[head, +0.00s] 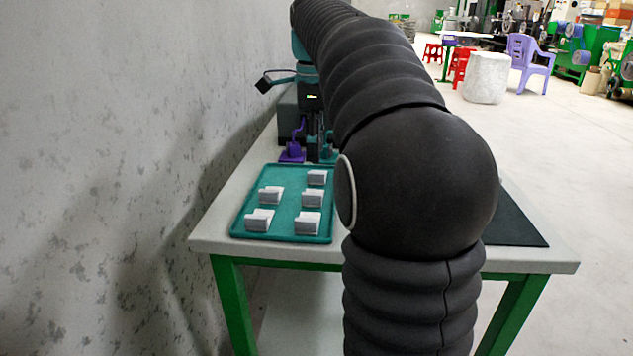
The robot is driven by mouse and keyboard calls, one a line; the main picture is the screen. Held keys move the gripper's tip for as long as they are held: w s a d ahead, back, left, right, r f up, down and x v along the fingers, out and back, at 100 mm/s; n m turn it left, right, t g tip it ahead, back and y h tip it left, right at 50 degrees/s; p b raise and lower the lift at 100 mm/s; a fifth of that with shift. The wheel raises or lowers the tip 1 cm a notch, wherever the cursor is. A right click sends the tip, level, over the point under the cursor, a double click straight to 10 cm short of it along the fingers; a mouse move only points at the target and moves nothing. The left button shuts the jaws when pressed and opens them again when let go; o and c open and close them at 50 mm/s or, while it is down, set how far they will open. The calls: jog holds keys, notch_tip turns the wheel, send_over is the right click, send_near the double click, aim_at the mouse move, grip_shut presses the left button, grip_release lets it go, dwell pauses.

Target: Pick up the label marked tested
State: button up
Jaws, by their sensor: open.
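Several small white-and-grey label pieces lie on a teal tray (284,220) on the table. One is at the back right (317,177), one at the middle left (270,195), and one at the front right (308,223). Their markings are too small to read, so I cannot tell which one is marked tested. My gripper (318,152) points down beyond the tray's far edge, apart from the labels in the picture. It is small and dark here, open, and I see nothing held in it. My arm hides part of the table.
The pale table (230,212) has green legs and stands beside a grey wall (110,150). A purple object (292,153) and a grey box (288,118) are behind the tray. A dark mat (517,222) lies at the right, partly hidden by my arm.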

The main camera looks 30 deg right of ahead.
aim_at(318, 173)
jog(key=shift+s+d+f+b, duration=0.15)
jog(key=shift+f+b, duration=0.15)
jog(key=shift+f, duration=1.1)
jog(key=shift+d+f+b, duration=0.1)
jog(key=shift+f+b, duration=0.2)
jog(key=shift+f, duration=1.05)
grip_shut()
